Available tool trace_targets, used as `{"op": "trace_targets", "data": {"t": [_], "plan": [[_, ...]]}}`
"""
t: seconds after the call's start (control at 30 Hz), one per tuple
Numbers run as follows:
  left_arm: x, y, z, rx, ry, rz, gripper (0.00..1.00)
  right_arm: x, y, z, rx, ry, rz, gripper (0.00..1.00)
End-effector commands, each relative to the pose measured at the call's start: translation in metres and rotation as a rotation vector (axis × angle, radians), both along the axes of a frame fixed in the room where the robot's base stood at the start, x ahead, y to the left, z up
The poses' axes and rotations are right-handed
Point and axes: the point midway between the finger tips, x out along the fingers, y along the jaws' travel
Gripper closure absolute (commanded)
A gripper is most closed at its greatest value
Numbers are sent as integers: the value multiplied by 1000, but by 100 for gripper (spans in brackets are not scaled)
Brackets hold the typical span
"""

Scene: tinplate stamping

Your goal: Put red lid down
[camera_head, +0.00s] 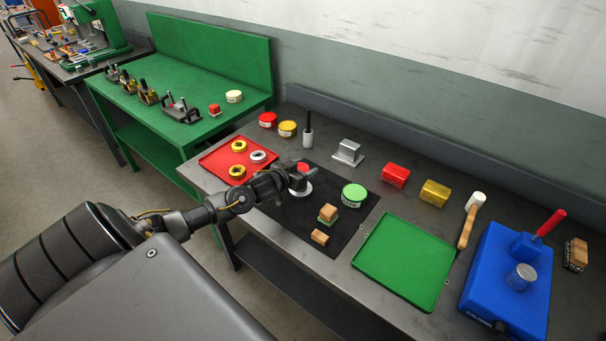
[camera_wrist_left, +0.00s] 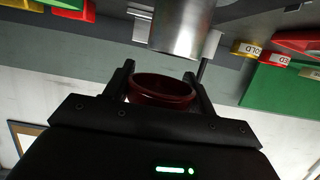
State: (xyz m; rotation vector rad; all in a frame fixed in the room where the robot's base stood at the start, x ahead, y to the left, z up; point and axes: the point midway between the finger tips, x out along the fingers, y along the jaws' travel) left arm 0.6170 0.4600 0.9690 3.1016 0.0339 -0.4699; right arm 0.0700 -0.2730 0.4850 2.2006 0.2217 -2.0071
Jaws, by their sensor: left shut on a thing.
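My left gripper (camera_head: 298,178) is over the black mat (camera_head: 275,208) on the grey bench. In the left wrist view its two fingers (camera_wrist_left: 162,88) are shut on the red lid (camera_wrist_left: 162,92), one on each side. In the head view the red lid (camera_head: 303,167) shows only in part behind the fingers. A silver round piece (camera_head: 301,191) shows just below the gripper on the mat. A large silver cylinder (camera_wrist_left: 185,30) is close to the lid in the wrist view; I cannot tell whether they touch. My right gripper is not in view.
A green round tin (camera_head: 354,194) and wooden blocks (camera_head: 320,237) are on the mat. A red tray (camera_head: 213,162) with rings lies left, an empty green tray (camera_head: 405,262) right. Red (camera_head: 268,119) and yellow (camera_head: 288,128) tins stand behind. A blue press (camera_head: 505,285) is far right.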

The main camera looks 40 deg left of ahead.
Motion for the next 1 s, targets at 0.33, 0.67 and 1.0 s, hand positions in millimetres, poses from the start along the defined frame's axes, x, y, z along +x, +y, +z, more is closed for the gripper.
{"op": "trace_targets", "data": {"t": [0.33,0.67,1.0], "plan": [[5,6,-27,-2,1,2,66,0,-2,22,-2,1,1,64],[5,6,-36,1,0,0,66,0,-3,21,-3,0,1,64],[4,6,-40,1,0,0,26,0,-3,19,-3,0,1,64]]}}
